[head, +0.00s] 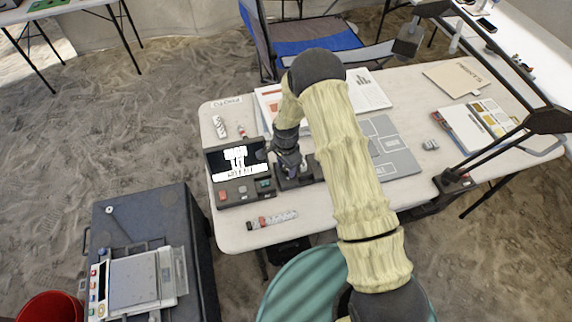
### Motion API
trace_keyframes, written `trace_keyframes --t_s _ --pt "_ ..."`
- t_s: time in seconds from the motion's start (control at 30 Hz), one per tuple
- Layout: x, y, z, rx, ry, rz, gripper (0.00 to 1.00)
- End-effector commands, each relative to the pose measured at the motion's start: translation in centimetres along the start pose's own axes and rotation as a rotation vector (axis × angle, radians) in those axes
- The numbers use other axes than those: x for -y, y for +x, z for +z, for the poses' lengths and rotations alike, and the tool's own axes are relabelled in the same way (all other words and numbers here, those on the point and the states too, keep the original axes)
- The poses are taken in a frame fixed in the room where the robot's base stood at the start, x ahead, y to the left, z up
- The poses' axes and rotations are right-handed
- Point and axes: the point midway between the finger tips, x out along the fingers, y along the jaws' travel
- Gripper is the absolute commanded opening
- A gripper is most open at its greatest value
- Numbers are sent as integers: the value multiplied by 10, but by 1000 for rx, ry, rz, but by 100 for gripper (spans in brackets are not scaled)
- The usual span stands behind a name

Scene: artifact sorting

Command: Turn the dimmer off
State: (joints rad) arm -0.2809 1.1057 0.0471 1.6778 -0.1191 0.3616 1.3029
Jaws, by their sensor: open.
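My gripper (291,171) points down at the left part of the white table, just right of a dark console. It is open, though its fingers are small and partly hidden by my wrist. The console (236,172) has a lit screen with white text and a row of red, grey and green buttons below. A small dark unit (309,180) sits directly under my gripper; I cannot tell whether they touch. A black desk lamp arm (492,127) stands at the right, with a small red part on its base (453,181). I cannot tell for sure which part is the dimmer.
The white table (345,205) also holds papers, a grey marked mat (394,150), a colour chart (485,122) and small tubes. A blue folding chair (315,38) stands behind. A dark case with a scale (139,282) and a red bucket (50,307) are at lower left.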

Motion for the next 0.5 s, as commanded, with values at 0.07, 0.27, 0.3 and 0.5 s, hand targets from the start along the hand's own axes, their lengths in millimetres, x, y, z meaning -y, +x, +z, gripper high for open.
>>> trace_keyframes --t_s 0.07,0.27,0.3,0.5 --pt "0 2 0 0 0 -1 47" --pt "0 2 0 0 0 -1 47" --pt "0 2 0 0 0 -1 47" --pt "0 2 0 0 0 -1 8"
